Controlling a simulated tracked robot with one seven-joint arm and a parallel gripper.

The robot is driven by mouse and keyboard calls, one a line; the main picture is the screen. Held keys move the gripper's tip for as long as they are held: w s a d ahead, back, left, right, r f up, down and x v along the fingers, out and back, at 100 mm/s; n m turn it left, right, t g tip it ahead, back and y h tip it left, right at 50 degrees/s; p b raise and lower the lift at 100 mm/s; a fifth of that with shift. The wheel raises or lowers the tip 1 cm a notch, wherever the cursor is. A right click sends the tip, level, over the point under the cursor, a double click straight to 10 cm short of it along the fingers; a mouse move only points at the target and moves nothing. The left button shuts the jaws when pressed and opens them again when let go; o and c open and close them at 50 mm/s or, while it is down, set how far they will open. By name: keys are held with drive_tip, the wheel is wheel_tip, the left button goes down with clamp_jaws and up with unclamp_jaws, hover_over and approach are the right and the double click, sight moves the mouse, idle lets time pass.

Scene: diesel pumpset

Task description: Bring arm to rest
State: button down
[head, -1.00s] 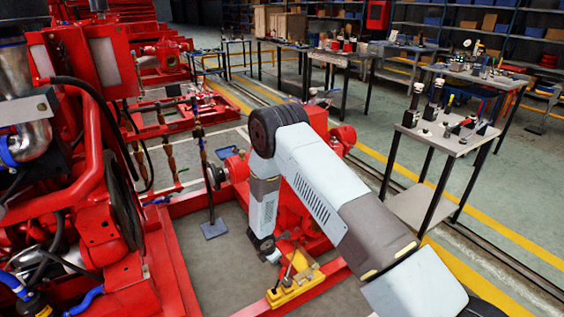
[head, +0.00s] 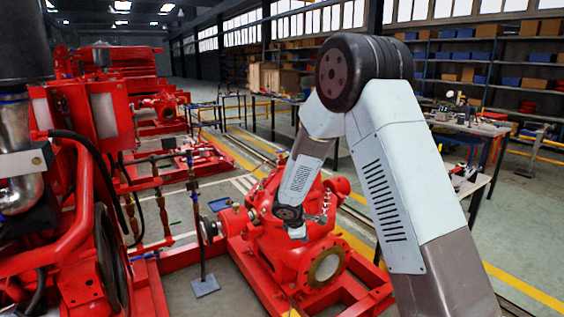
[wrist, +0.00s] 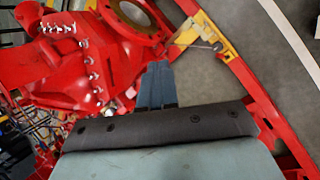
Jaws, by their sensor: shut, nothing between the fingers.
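My gripper (head: 297,232) hangs at the end of my bent arm in the head view, in front of the red pump (head: 325,235). The elbow stands high at the upper right, and the forearm slopes down to the left. In the wrist view my gripper's blue-grey fingers (wrist: 157,85) are together and empty. They point toward the floor beside the red pump casing (wrist: 90,65). I cannot tell how far the fingertips are from the pump.
A yellow bracket (wrist: 215,38) sits on the red base frame (wrist: 255,85). The large red engine (head: 75,200) fills the left. Work tables (head: 470,125) stand at the right, and shelves line the back. Open floor lies between the pump and tables.

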drive_tip(key=s+d+r+m, duration=0.3)
drive_tip(key=s+d+r, duration=0.1)
drive_tip(key=r, duration=0.4)
drive_tip(key=s+d+r+m, duration=0.3)
drive_tip(key=s+d+r, duration=0.2)
drive_tip(key=r, duration=0.2)
drive_tip(key=s+d+r+m, duration=0.3)
drive_tip(key=s+d+r, duration=0.1)
drive_tip(key=r, duration=0.4)
drive_tip(key=s+d+r+m+y, duration=0.1)
drive_tip(key=s+r+m, duration=0.2)
drive_tip(key=s, duration=0.9)
drive_tip(key=s+d+r+m+t+y, duration=0.1)
drive_tip(key=s+r+m, duration=0.3)
drive_tip(key=s, duration=0.8)
drive_tip(key=shift+d+r+m+y, duration=0.3)
drive_tip(key=shift+d+r+y, duration=0.3)
drive_tip(key=shift+r+y, duration=0.1)
